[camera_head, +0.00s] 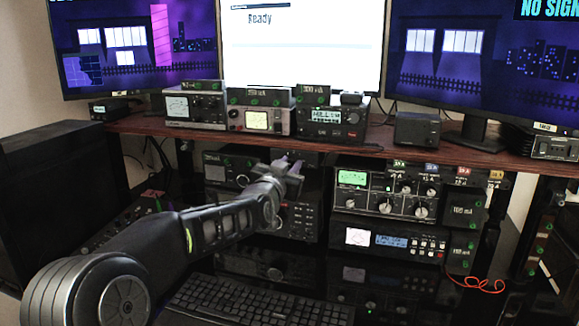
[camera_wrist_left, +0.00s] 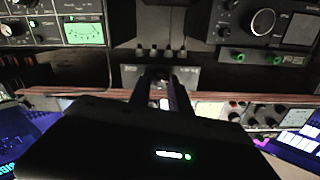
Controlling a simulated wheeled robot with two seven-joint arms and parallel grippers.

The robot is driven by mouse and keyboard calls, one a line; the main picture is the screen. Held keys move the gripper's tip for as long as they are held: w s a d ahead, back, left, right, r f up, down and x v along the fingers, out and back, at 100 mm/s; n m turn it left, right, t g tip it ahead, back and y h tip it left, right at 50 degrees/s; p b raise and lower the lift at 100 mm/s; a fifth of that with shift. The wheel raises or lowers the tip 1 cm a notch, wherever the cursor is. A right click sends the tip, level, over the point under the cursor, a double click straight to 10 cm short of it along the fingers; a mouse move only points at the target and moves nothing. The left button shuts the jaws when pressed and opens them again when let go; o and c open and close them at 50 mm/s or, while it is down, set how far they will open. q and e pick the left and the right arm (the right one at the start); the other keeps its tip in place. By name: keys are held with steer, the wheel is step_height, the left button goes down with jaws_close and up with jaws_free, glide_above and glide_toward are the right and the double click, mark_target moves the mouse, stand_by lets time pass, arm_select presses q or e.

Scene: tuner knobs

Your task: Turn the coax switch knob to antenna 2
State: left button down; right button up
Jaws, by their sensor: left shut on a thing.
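The coax switch (camera_wrist_left: 193,76) is a small grey-faced box that shows upside down in the left wrist view, with small labels on either side of its middle and several connectors along one edge. Its dark knob (camera_wrist_left: 158,77) sits at the middle of the face. My left gripper (camera_wrist_left: 160,82) is shut on the knob, one finger on each side. In the head view my left gripper (camera_head: 289,168) reaches under the shelf, and the hand hides most of the switch. The knob's pointer and the label it faces are too small and dark to read. My right gripper is not in view.
A radio with a green display (camera_head: 390,190) stands right of my arm, above another unit with a blue display (camera_head: 391,241). The wooden shelf (camera_head: 378,138) holds several meters close above the hand. A keyboard (camera_head: 255,302) lies in front. A red cable (camera_head: 485,284) lies at the right.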

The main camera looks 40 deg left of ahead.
arm_select(q)
steer(key=shift+m, duration=0.3)
steer(key=m, duration=0.3)
steer(key=shift+d+p, duration=0.1)
steer(key=shift+p, duration=0.3)
steer(key=m, duration=0.4)
steer(key=shift+p, duration=0.4)
steer(key=m+p, duration=0.1)
steer(key=m, duration=0.3)
steer(key=shift+m, duration=0.3)
steer(key=shift+f+m+p, duration=0.15)
steer(key=shift+m+p, duration=0.25)
steer(key=shift+m, duration=1.3)
steer(key=c, duration=1.2)
jaws_free()
